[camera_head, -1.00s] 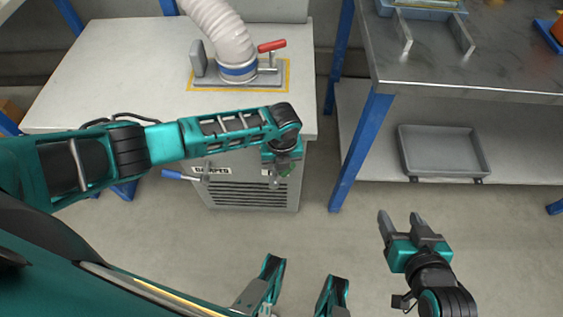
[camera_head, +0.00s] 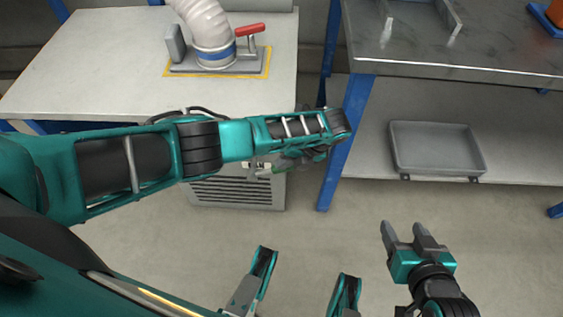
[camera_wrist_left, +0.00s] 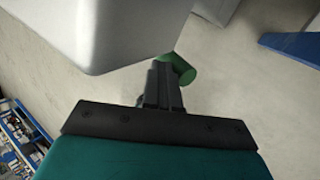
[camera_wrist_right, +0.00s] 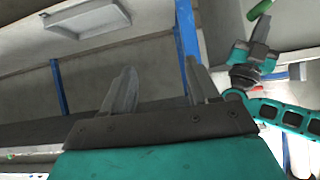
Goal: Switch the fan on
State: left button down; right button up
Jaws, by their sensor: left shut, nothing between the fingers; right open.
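The pale cabinet (camera_head: 235,193) has a slatted vent in its front, below the worktop. A green knob or button (camera_wrist_left: 178,68) shows in the left wrist view, right at the tips of my left gripper (camera_wrist_left: 160,85). Whether they touch is unclear. In the head view my left gripper (camera_head: 266,171) is at the cabinet's front right, partly hidden under my forearm, with its fingers pointing left. Its fingers are shut and empty. My right gripper (camera_head: 403,232) is open and empty over the floor at the right; its fingers also show in the right wrist view (camera_wrist_right: 160,90).
A white hose (camera_head: 207,25) and a red-handled clamp (camera_head: 249,30) stand on the worktop (camera_head: 100,65). A steel table (camera_head: 440,45) with a blue leg (camera_head: 345,140) is close to my left wrist. A grey tray (camera_head: 437,148) lies on its lower shelf. The floor in front is clear.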

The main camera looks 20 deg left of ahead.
pick_arm(q)
jog(key=shift+d+f+y, duration=0.15)
jog(key=shift+f+y, duration=0.1)
jog(key=shift+y, duration=0.05)
pick_arm(e)
jog(key=shift+w+a+r, duration=0.25)
jog(key=shift+r, duration=0.05)
pick_arm(q)
jog(key=shift+d, duration=0.1)
jog(key=shift+s+r+p, duration=0.15)
jog(key=shift+r+p, duration=0.25)
jog(key=shift+p, duration=0.1)
jog(key=a+r+p+v, duration=0.1)
jog(key=a+p+v, duration=0.1)
jog(key=p+v, duration=0.4)
jog(key=v, duration=0.5)
jog(key=shift+s+r+p, duration=0.25)
jog(key=shift+r+p, duration=0.05)
jog(key=shift+p, duration=0.1)
pick_arm(e)
notch_tip(320, 180, up, 7)
jog(key=shift+d, duration=0.25)
pick_arm(q)
jog(key=shift+d, duration=0.1)
pick_arm(e)
jog(key=shift+s+f, duration=0.1)
jog(key=shift+s, duration=0.05)
